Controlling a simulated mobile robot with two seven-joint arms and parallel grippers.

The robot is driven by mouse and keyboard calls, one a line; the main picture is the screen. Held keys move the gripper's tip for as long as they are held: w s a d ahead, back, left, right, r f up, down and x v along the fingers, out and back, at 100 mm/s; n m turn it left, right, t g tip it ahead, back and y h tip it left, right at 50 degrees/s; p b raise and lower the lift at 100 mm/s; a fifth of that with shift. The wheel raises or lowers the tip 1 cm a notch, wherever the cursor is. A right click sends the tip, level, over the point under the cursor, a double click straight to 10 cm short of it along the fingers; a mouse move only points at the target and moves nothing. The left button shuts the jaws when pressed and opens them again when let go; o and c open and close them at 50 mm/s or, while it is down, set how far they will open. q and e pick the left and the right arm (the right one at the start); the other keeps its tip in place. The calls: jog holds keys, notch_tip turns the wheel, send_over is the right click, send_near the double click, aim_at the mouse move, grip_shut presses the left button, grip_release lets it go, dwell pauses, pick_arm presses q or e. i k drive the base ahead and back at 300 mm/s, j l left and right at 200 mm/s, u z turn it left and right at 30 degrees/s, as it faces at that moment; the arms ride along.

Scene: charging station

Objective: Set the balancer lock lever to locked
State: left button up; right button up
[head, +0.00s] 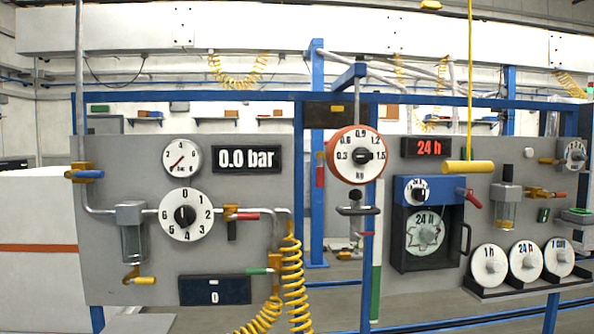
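The balancer (357,155) hangs at the centre from a blue bracket. It has a red round housing and a white dial marked 0.3 to 1.5 kg, with a black knob in the middle. A red handle with a yellow upper part (320,176) stands upright against the left side of the housing; it looks like the lock lever, but no locked or unlocked marking is readable. Below the balancer hang a dark disc-like piece (357,210) and a hook-like part. Neither of my grippers shows in the head view.
The left grey panel (110,215) carries a gauge, a 0.0 bar display (246,159), a numbered dial (186,215) and yellow coiled hoses (295,280). A blue post (368,250) stands beside the balancer.

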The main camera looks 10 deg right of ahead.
aim_at(320, 177)
jog(key=i+j+z, duration=0.45)
jog(key=j, duration=0.2)
jog(key=i+j+z, duration=0.25)
jog(key=j+z, duration=0.1)
jog(key=z, duration=0.4)
